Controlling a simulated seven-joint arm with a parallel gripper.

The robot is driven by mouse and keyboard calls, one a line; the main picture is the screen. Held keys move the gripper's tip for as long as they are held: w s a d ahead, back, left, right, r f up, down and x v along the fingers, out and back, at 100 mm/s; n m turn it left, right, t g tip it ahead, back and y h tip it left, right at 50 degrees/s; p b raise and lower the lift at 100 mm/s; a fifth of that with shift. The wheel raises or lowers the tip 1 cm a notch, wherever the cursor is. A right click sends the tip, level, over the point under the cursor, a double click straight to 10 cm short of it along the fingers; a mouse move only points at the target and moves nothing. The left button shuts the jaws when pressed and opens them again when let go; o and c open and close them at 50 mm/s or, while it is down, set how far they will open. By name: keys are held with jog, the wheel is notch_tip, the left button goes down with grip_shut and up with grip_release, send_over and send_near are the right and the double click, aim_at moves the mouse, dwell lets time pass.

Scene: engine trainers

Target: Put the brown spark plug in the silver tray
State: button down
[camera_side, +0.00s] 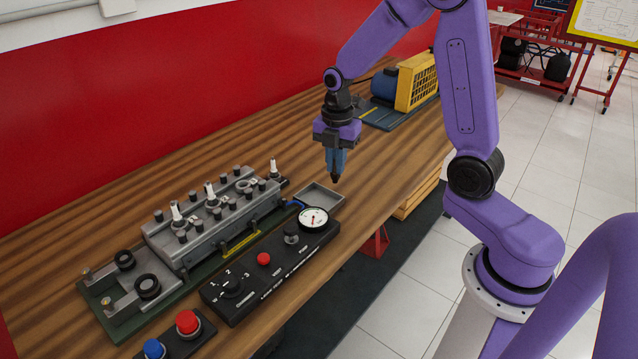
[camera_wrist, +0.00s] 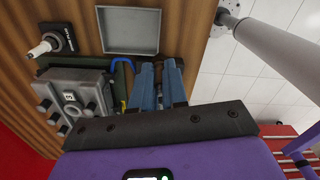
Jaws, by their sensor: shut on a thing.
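My gripper (camera_side: 336,160) is shut on the brown spark plug (camera_side: 335,178), which hangs below the blue fingertips with its dark end down. In the wrist view, the spark plug (camera_wrist: 171,71) shows as a dark brown piece between the blue fingers (camera_wrist: 160,76), which hide part of it. The silver tray (camera_side: 322,196) lies on the bench behind the gauge. The held plug is in the air above the tray's far right side. In the wrist view the tray (camera_wrist: 129,32) is empty and lies ahead and left of the fingertips.
The engine block (camera_side: 210,225) stands left of the tray, with white spark plugs upright on it. A white plug (camera_side: 273,168) stands in a black holder behind the tray. A black gauge panel (camera_side: 265,275) is in front. A blue-yellow machine (camera_side: 405,90) stands farther back.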

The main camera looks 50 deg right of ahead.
jog(key=w+f, duration=0.1)
jog(key=f, duration=0.1)
jog(key=w+f, duration=0.4)
jog(key=shift+w+d+f, duration=0.1)
jog(key=shift+w+d, duration=0.1)
jog(key=shift+d, duration=0.15)
jog(key=shift+f, duration=1.55)
jog(key=shift+f, duration=0.15)
jog(key=c, duration=1.1)
grip_release()
jog(key=shift+c, duration=0.2)
